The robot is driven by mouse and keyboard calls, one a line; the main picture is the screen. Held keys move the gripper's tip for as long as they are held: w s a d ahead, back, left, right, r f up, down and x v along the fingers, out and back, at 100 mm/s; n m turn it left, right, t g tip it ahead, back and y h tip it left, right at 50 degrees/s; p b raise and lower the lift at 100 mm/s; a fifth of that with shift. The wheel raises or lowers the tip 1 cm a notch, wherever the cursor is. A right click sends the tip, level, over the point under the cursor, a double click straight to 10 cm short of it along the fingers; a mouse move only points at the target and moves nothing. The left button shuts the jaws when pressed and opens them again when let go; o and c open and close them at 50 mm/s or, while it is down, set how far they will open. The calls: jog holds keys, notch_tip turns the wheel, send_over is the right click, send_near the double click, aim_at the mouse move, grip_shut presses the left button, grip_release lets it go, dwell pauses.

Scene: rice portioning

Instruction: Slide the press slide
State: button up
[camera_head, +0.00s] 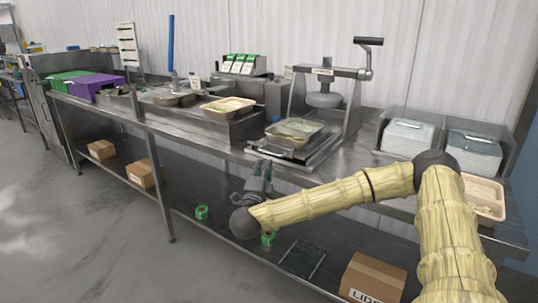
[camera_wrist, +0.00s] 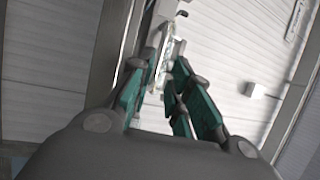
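The press (camera_head: 324,92) stands on the steel counter, with a crank handle on top and a round plate below its crossbar. The press slide (camera_head: 318,153) is the flat metal carriage at its base. A clear-lidded tray (camera_head: 293,130) sits on the slide, at its front left. My gripper (camera_head: 262,166) is at the counter's front edge, in front of the slide's near left end, pointing up. In the wrist view, my gripper's green fingers (camera_wrist: 158,75) are apart with nothing between them; part of a metal frame shows beyond. I cannot tell whether it touches the slide.
A food tray (camera_head: 229,106) stands on the raised steel unit at left. Stacked white lids (camera_head: 407,136) and another tray (camera_head: 484,198) are at right. Cardboard boxes (camera_head: 372,278) and green rolls (camera_head: 202,212) lie on the lower shelf. Floor is clear in front.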

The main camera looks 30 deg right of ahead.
aim_at(269, 153)
jog(key=x, duration=0.9)
jog(key=shift+p, duration=0.4)
grip_shut()
